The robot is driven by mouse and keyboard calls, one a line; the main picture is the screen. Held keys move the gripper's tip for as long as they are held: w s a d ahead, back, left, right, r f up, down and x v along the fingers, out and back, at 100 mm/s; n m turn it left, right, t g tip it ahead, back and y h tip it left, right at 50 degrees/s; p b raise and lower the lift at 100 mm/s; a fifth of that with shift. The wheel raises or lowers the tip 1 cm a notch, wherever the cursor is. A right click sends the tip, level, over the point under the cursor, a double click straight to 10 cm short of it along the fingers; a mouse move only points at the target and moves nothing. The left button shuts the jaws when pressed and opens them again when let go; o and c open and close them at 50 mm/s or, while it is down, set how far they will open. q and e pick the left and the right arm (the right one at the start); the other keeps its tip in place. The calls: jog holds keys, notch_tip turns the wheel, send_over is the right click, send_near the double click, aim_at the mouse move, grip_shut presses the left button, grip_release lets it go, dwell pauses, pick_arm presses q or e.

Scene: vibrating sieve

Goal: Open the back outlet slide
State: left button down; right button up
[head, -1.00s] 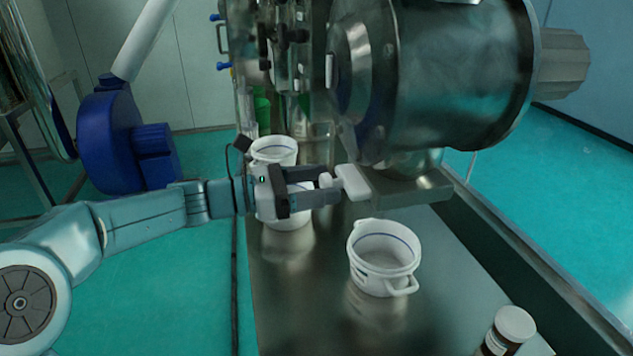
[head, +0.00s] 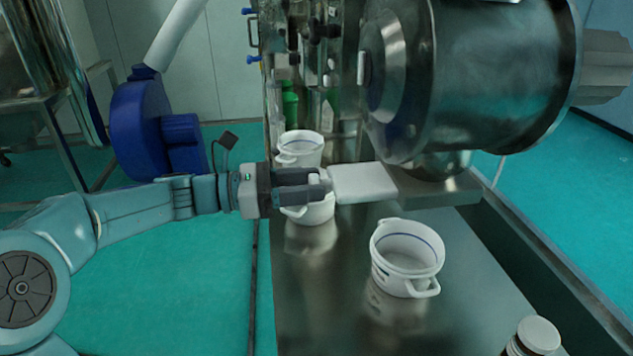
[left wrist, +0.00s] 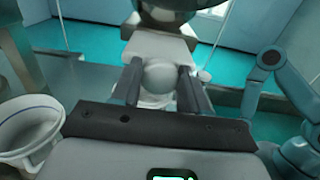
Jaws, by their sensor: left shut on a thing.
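A white outlet slide (head: 364,183) sticks out to the left from the metal outlet block (head: 436,188) under the sieve drum. A good length of its flat white plate shows outside the block. My left gripper (head: 318,184) is shut on the slide's rounded white knob. In the left wrist view the knob (left wrist: 160,75) sits between the two dark fingers, with the white plate (left wrist: 160,46) beyond it. My right gripper is not seen; a teal arm of mine (left wrist: 290,88) shows at the right of the left wrist view.
The sieve drum (head: 480,75) hangs above the metal table (head: 330,300). One white bucket (head: 408,262) stands in front of the slide. Another white bucket (head: 301,148) stands behind my left gripper. A brown, white-capped bottle (head: 538,335) is at the lower right.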

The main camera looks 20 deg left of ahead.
pick_arm(q)
jog(key=c, duration=0.9)
grip_release()
jog(key=o, duration=0.3)
jog(key=shift+s+a, duration=0.1)
jog(key=shift+a, duration=0.05)
jog(key=b+v, duration=0.2)
jog(key=v, duration=1.4)
jog(key=shift+s, duration=0.1)
